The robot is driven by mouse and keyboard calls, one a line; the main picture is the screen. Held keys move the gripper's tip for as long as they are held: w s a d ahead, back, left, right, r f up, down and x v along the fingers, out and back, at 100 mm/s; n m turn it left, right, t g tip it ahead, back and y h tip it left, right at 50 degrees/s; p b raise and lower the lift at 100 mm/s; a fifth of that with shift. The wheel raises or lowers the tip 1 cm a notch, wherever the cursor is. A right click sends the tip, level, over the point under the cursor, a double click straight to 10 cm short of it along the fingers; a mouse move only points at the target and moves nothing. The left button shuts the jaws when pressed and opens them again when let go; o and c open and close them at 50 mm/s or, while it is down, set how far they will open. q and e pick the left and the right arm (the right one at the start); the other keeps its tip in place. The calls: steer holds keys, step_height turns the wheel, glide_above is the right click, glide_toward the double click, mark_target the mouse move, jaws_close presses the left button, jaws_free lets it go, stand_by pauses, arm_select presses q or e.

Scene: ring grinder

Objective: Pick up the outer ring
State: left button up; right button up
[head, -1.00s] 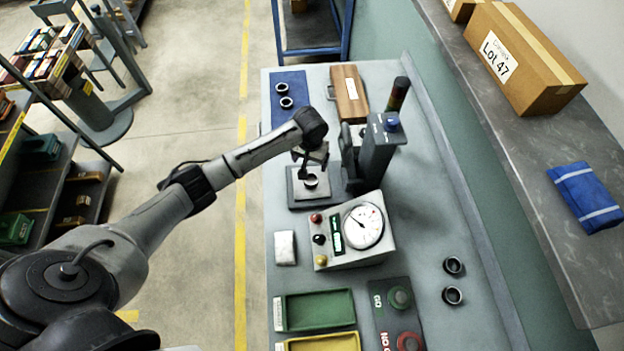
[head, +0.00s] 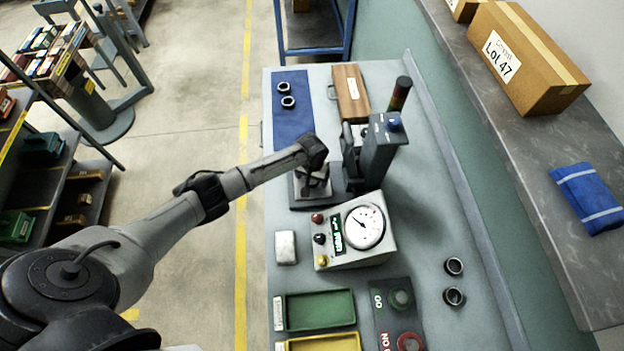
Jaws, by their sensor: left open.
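My left gripper (head: 313,184) is open and low over the square metal plate (head: 299,187) at the foot of the grey gauge stand (head: 378,150). The arm's wrist and the fingers cover most of the plate. The dark ring that lay on this plate a second ago is now mostly or wholly hidden by the gripper, and I cannot tell whether the fingers touch it. Two more rings (head: 287,102) lie on the blue mat (head: 291,125) at the far end. Two dark rings (head: 454,297) lie at the bench's right side. My right gripper is not in view.
A dial box (head: 364,228) stands just in front of the plate. A brown case (head: 349,92) lies behind the stand. A white block (head: 286,247), a green tray (head: 317,311) and a yellow tray (head: 322,342) sit along the left edge. The bench's right side is largely clear.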

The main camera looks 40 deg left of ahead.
arm_select(q)
steer(key=shift+f, duration=0.15)
steer(key=shift+c, duration=0.4)
steer(key=c, duration=1.1)
